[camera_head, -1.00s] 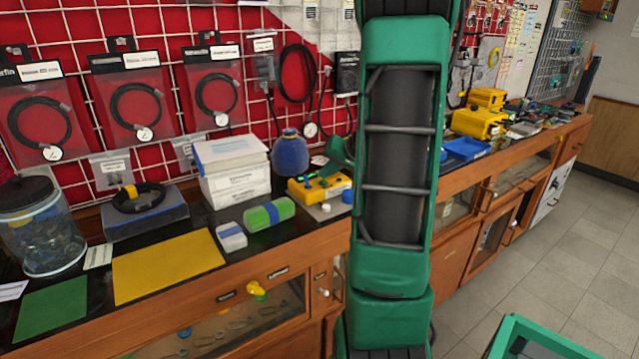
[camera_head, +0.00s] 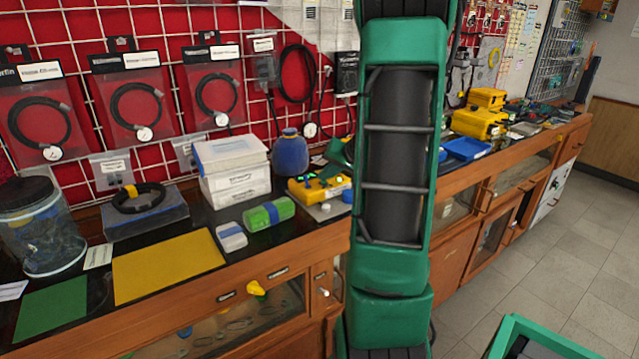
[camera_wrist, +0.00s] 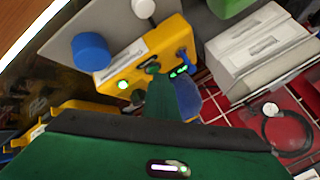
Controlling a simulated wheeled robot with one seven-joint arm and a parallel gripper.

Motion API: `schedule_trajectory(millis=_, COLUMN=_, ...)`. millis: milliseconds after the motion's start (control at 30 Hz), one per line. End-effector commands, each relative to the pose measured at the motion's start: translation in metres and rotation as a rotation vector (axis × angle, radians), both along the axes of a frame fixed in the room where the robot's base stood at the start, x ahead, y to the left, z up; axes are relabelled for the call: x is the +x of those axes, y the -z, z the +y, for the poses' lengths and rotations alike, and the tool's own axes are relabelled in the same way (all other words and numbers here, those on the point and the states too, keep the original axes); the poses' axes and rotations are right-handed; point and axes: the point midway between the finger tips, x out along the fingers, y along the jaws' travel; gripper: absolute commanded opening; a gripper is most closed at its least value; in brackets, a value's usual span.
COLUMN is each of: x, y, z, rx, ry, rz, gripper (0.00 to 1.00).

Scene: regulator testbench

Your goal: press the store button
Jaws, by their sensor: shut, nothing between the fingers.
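The yellow regulator box (camera_head: 305,190) sits on the dark bench top, left of my arm. It also shows in the wrist view (camera_wrist: 110,72), with a pale label strip, a round green-lit spot (camera_wrist: 122,85) and a small green display (camera_wrist: 180,70). I cannot read which control is the store button. My gripper (camera_wrist: 154,70) is shut and empty, its tip over the box's face near a dark green round spot. Contact cannot be told. In the head view my gripper (camera_head: 332,168) is just above the box, partly hidden by my arm.
A blue cap (camera_wrist: 91,51) and a white round piece (camera_wrist: 143,8) are beside the box. A dark blue rounded vessel (camera_head: 290,153) stands behind it. White boxes (camera_head: 234,183) and a green case (camera_head: 270,213) are to the left. The red grid wall rises behind.

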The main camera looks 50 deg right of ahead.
Motion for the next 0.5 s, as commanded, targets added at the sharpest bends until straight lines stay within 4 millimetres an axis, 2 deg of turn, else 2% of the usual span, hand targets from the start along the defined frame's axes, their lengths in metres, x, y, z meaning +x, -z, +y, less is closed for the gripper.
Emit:
schedule_trajectory(millis=233, x=0.000, y=-0.002, z=0.000, rx=0.001, ry=-0.001, rz=0.001, gripper=0.00)
schedule_trajectory(millis=500, x=0.000, y=-0.015, z=0.000, rx=0.000, ry=0.000, rz=0.000, gripper=0.00)
